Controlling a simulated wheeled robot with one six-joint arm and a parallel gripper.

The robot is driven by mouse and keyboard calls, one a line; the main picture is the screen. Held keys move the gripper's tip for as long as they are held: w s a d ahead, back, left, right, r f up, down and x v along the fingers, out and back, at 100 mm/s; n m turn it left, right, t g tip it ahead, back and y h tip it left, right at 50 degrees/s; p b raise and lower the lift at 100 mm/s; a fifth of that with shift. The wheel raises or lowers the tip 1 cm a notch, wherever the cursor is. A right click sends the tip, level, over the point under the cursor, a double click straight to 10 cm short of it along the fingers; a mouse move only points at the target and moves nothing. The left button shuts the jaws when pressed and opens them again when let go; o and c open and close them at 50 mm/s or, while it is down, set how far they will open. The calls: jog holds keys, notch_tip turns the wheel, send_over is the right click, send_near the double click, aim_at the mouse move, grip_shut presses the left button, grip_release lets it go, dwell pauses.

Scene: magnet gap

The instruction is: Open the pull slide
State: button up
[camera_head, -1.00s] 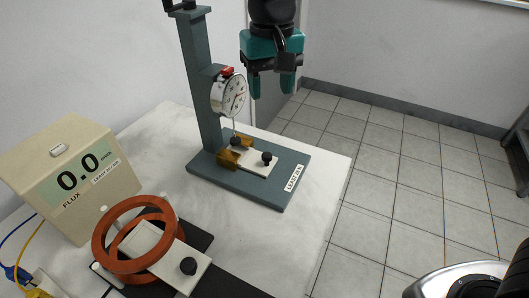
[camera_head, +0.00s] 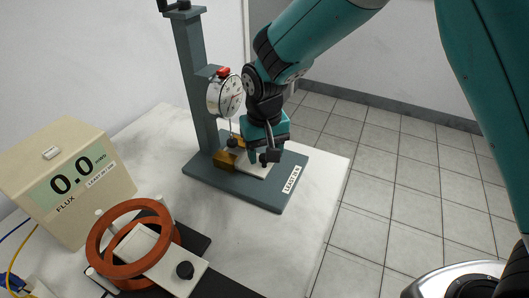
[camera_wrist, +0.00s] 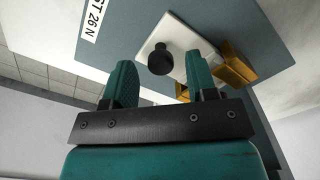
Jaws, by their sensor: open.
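The slide is a white plate (camera_head: 252,168) with a black knob, set in brass guide blocks (camera_head: 226,159) on the grey base of the dial stand. In the wrist view the white plate (camera_wrist: 181,35), the black knob (camera_wrist: 160,60) and the brass blocks (camera_wrist: 236,65) show clearly. My gripper (camera_head: 264,154) is low over the plate, with its fingers apart. In the wrist view the knob appears between the two fingertips of my gripper (camera_wrist: 160,70), touching neither. I cannot tell how far down beside the knob the fingertips reach.
A dial gauge (camera_head: 225,95) on the grey column (camera_head: 190,60) stands close left of my gripper. A beige meter (camera_head: 70,180) reading 0.0 stands at left. The table's right side is clear.

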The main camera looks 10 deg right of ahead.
jog(key=shift+f, duration=0.45)
jog(key=shift+c, duration=0.4)
